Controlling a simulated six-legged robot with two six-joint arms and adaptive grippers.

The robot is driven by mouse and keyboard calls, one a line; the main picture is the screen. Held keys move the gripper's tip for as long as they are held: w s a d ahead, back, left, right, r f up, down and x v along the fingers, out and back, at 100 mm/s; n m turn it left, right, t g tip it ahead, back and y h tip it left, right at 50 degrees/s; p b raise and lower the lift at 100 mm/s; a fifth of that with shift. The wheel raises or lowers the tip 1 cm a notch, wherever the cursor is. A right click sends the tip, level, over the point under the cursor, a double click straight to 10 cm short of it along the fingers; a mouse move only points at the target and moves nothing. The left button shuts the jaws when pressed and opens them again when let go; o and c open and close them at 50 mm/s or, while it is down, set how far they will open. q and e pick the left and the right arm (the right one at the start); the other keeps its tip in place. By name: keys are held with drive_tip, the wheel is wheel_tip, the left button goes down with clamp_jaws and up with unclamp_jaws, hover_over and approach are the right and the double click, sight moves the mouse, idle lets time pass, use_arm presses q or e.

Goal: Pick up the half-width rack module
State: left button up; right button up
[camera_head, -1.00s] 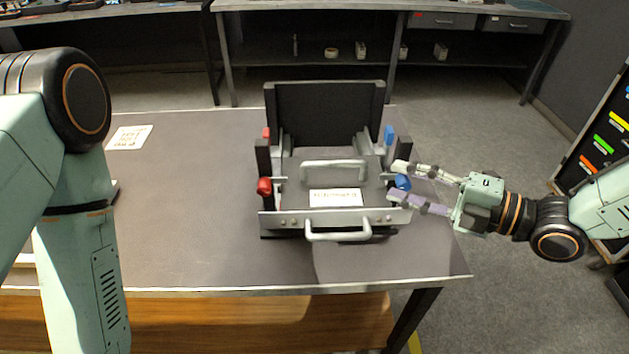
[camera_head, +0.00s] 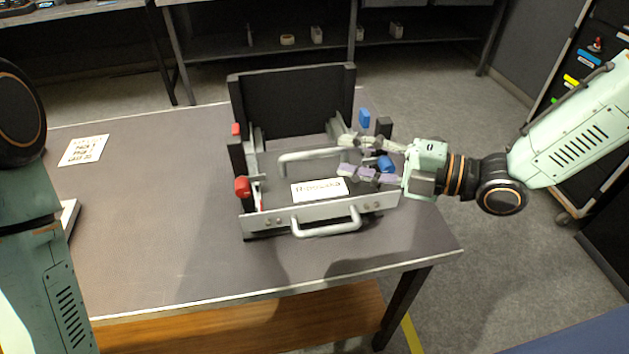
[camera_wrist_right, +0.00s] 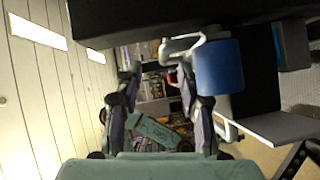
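The rack module (camera_head: 275,219) has a silver front plate, a bow handle (camera_head: 327,228) in front, a second handle (camera_head: 310,155) on top and a white printed label (camera_head: 319,189). It sits in a dark cradle (camera_head: 292,98) on the table. My right gripper (camera_head: 344,156) comes in from the right, fingers spread above the module's right side, close to the blue knob (camera_head: 386,163). In the right wrist view the fingers (camera_wrist_right: 158,78) are apart with nothing between them, and a silver handle (camera_wrist_right: 185,45) is beside the right finger. My left gripper is not in view, only my left arm.
Red knobs (camera_head: 242,187) stand on the cradle's left side, and another blue knob (camera_head: 364,118) at the back right. A printed sheet (camera_head: 83,150) lies on the table (camera_head: 160,230), whose left part is mostly clear. A shelf bench stands behind.

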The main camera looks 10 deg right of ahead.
sight(321, 155)
drive_tip(key=shift+w+a+f, duration=0.1)
drive_tip(key=shift+a, duration=0.65)
drive_tip(key=shift+w+a+f+b, duration=0.15)
drive_tip(key=shift+a+b, duration=0.15)
drive_tip(key=shift+b, duration=0.1)
drive_tip(key=shift+w+a+f+b, duration=0.3)
drive_tip(key=shift+w+f, duration=0.05)
drive_tip(key=shift+w, duration=0.05)
drive_tip(key=shift+x, duration=0.85)
drive_tip(key=shift+w+a+r, duration=0.15)
drive_tip(key=shift+a, duration=0.35)
drive_tip(key=shift+w+d, duration=0.1)
drive_tip(key=shift+d, duration=0.15)
drive_tip(key=shift+a, duration=0.2)
drive_tip(key=c, duration=0.4)
drive_tip(key=shift+d, duration=0.1)
clamp_jaws()
